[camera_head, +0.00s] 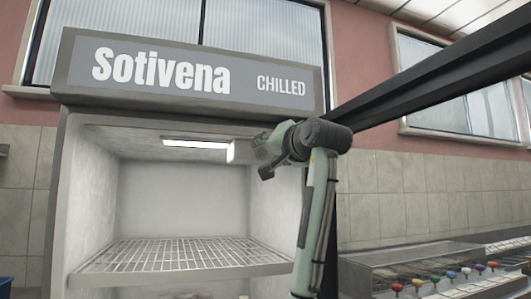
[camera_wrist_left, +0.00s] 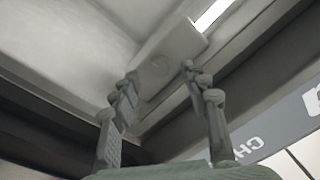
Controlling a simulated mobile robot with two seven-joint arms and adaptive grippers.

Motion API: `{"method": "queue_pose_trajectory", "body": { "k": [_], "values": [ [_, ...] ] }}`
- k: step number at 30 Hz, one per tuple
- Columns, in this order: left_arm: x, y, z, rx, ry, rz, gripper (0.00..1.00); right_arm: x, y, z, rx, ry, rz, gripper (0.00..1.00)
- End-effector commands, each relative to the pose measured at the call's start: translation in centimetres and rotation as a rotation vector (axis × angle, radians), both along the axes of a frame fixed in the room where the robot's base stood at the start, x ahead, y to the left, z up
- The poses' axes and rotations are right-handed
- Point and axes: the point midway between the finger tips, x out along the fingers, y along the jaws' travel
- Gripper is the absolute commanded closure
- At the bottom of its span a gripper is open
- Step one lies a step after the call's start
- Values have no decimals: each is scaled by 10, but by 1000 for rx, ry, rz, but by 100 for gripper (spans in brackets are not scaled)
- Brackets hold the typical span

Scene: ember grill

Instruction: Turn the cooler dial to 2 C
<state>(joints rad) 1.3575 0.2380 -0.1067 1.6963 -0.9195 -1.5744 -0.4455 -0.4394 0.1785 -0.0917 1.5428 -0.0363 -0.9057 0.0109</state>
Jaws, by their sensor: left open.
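The open-fronted cooler (camera_head: 64,190) stands at left centre in the head view, under a "Sotivena CHILLED" sign. A pale control box (camera_head: 235,152) is under its ceiling at the right end of the light strip. In the wrist view the box (camera_wrist_left: 182,48) shows a faint round outline, likely the dial (camera_wrist_left: 157,67); no marks or setting are legible. My left gripper (camera_head: 264,158) is at the upper right of the cooler opening, close to the box. In the wrist view the left gripper (camera_wrist_left: 160,71) has its fingers apart, either side of the dial area, nothing between them. Contact cannot be told.
A light strip (camera_head: 195,144) runs along the cooler ceiling beside the box. A wire shelf (camera_head: 180,258) lies lower inside, bare on top. A dark beam (camera_head: 440,80) slants across the upper right. A counter with several coloured knobs (camera_head: 450,275) is at lower right.

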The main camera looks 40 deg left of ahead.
Motion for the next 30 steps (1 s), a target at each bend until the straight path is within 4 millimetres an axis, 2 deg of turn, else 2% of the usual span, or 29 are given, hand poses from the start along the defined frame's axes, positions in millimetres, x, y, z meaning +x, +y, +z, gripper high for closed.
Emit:
{"method": "queue_pose_trajectory", "body": {
  "k": [6, 13, 18, 30],
  "values": [
    [-19, -45, -3, 0, -2, -6, 55, 1, 0, 0, 0, 0, 0, 60],
    [-36, -79, -6, 0, -1, -4, 55, 1, 0, 0, 0, -1, 0, 60],
    [-41, -88, -7, 1, 1, -1, 55, 1, 0, 0, 0, -1, 0, 60],
    [-41, -88, -7, 0, 0, -1, 55, 1, 0, 0, 0, -1, -1, 60]
  ]
}}
